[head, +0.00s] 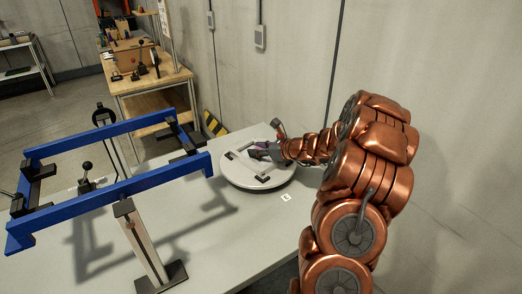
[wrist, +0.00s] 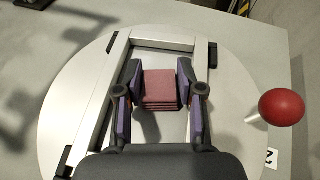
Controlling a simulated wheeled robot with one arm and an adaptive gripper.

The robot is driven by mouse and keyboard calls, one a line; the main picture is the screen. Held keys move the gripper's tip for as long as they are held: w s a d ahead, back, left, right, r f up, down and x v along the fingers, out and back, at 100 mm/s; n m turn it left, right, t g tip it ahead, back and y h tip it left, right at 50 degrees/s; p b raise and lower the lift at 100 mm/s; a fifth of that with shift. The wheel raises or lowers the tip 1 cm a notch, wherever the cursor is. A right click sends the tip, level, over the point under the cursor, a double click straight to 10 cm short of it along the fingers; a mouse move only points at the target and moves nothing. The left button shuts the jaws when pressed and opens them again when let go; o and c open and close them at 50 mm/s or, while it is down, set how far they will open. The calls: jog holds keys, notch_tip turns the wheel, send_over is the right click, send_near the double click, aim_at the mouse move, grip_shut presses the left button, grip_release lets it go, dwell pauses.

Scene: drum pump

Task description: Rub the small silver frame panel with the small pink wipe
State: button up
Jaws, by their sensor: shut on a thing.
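The small pink wipe (wrist: 160,88) is a folded, layered pad between my gripper's fingers. My gripper (wrist: 160,95) is shut on it from both sides. The small silver frame panel (wrist: 112,95) lies on a round pale turntable (wrist: 60,125); its bars show to the left, right and far side of the wipe. The wipe is over the frame's opening, near its far bar; I cannot tell whether it touches anything. In the head view my gripper (head: 262,151) reaches over the turntable (head: 236,179), and hides most of the wipe and part of the silver frame (head: 236,156).
A red ball knob (wrist: 281,107) on a short stem stands at the turntable's right side. A blue frame (head: 120,184) on a stand (head: 142,243) occupies the table's left. A wooden workbench (head: 150,80) stands behind. The grey table (head: 215,240) is clear in front of the turntable.

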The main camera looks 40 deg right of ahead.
aim_at(262, 160)
jog(key=shift+w+a+r, duration=0.25)
jog(key=shift+r, duration=0.05)
jog(key=shift+s+f, duration=0.2)
jog(key=shift+f, duration=0.05)
jog(key=shift+s+a, duration=0.2)
jog(key=shift+s, duration=0.25)
jog(key=shift+s+d, duration=0.2)
jog(key=shift+s, duration=0.95)
jog(key=shift+r+p, duration=2.8)
jog(key=shift+r, duration=0.2)
